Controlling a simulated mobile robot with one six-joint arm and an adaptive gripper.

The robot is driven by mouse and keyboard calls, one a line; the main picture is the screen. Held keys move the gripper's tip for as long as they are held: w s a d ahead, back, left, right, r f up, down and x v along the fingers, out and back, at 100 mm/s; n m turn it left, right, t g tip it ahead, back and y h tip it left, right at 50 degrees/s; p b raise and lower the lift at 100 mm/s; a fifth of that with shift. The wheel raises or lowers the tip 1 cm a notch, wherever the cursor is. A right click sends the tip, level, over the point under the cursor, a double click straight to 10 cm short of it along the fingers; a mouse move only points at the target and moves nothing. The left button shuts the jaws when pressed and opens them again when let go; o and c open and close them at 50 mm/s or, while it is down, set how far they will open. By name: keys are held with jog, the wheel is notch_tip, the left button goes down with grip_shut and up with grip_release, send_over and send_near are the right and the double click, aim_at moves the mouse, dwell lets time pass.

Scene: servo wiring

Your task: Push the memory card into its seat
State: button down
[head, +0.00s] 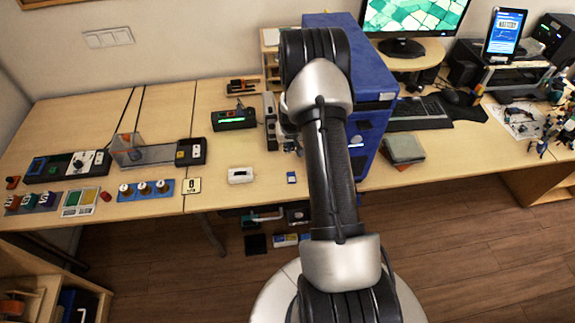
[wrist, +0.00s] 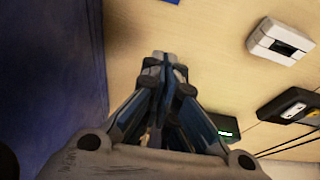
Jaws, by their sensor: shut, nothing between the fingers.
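A small blue card (head: 291,177), which looks like the memory card, lies flat on the desk near its front edge. A sliver of it also shows at the top of the wrist view (wrist: 170,1). A white device with a dark opening (head: 240,175) sits to its left, apart from it; it also shows at the upper right of the wrist view (wrist: 281,42). I cannot tell whether this device is the seat. My gripper (wrist: 166,58) is shut and empty over the desk, apart from the card and the white device. In the head view my arm mostly hides it.
A tall blue cabinet (head: 368,133) stands close to my gripper and fills the left of the wrist view (wrist: 50,80). A black device with a green display (head: 233,119) stands behind the white device. Bare desk lies around the card.

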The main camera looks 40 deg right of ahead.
aim_at(287, 167)
jog(key=b+x, duration=0.2)
jog(key=x, duration=0.8)
jog(key=shift+w+f, duration=0.15)
jog(key=shift+f, duration=0.1)
jog(key=shift+s+a+r+b, duration=0.15)
jog(key=shift+s+a, duration=0.2)
jog(key=shift+s, duration=0.25)
jog(key=shift+s+a+f+b, duration=0.15)
jog(key=shift+s+a, duration=0.2)
jog(key=shift+s, duration=0.25)
jog(key=shift+s+a+r+b, duration=0.15)
jog(key=shift+s+a, duration=0.2)
jog(key=shift+s, duration=0.2)
